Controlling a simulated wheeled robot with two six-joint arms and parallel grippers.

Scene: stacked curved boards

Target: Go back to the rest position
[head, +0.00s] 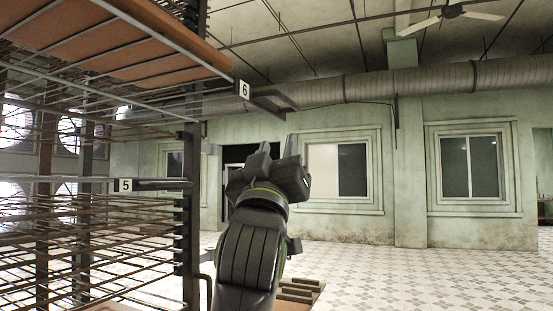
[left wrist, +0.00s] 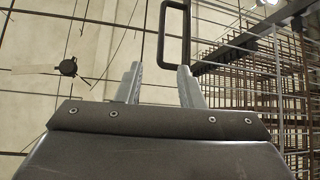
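My left gripper (head: 262,152) is raised in the middle of the head view, with its arm below it. In the left wrist view its two pale fingers (left wrist: 159,75) stand apart with nothing between them. A dark loop-shaped handle (left wrist: 188,35) shows beyond the fingertips; I cannot tell how far off it is. My right gripper is in neither view.
A wire rack (head: 187,230) fills the left side, with label 6 (head: 244,90) above label 5 (head: 125,185). Brown boards (head: 105,50) lie on its upper level. Wooden pieces (head: 300,290) sit low behind my arm. Tiled floor (head: 440,280) at right is clear.

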